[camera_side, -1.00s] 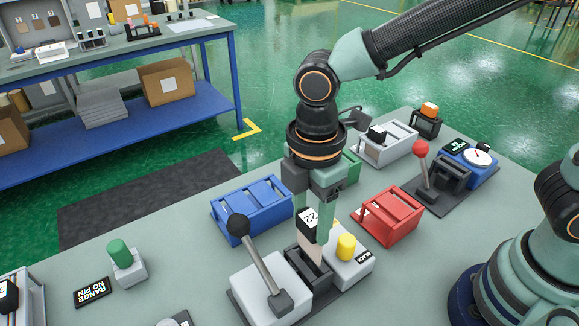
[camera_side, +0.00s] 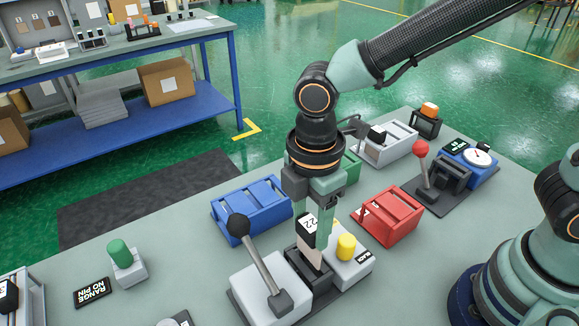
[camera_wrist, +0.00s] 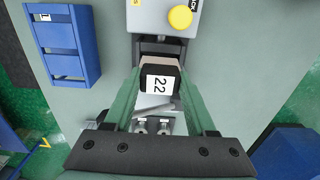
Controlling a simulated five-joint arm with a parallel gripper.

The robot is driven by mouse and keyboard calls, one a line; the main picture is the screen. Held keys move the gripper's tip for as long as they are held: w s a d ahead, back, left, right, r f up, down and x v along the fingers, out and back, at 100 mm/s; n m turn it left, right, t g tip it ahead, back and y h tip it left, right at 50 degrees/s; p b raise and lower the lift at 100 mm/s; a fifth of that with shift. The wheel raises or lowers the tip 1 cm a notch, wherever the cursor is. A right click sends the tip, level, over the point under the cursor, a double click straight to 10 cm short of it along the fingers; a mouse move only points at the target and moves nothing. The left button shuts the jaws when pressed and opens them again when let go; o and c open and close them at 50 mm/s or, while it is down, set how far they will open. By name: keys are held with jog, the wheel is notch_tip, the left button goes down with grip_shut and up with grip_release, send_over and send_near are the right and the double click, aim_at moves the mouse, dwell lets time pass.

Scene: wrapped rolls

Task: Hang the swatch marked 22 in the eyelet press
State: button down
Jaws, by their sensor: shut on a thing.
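The swatch marked 22 has a black head with a white label (camera_side: 309,226) and a pale pinkish strip (camera_side: 311,256) below. My gripper (camera_side: 314,232) is shut on its head. The strip hangs down at the dark slotted block (camera_side: 297,259) of a press with a black-knobbed lever (camera_side: 258,257). Its lower end is at or inside the slot; I cannot tell how deep. In the wrist view the label 22 (camera_wrist: 158,85) sits between the fingertips of my gripper (camera_wrist: 160,76).
A yellow button (camera_side: 346,246) stands right of the slot. A blue rack (camera_side: 238,222) is behind left and a red rack (camera_side: 392,224) behind right. A red-knobbed lever (camera_side: 421,148) with a dial gauge (camera_side: 478,157) is farther back.

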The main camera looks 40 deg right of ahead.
aim_at(308, 257)
jog(key=shift+f, duration=0.15)
jog(key=shift+f, duration=3.15)
jog(key=shift+c, duration=0.7)
grip_release()
notch_tip(308, 257, up, 12)
jog(key=shift+r, duration=0.1)
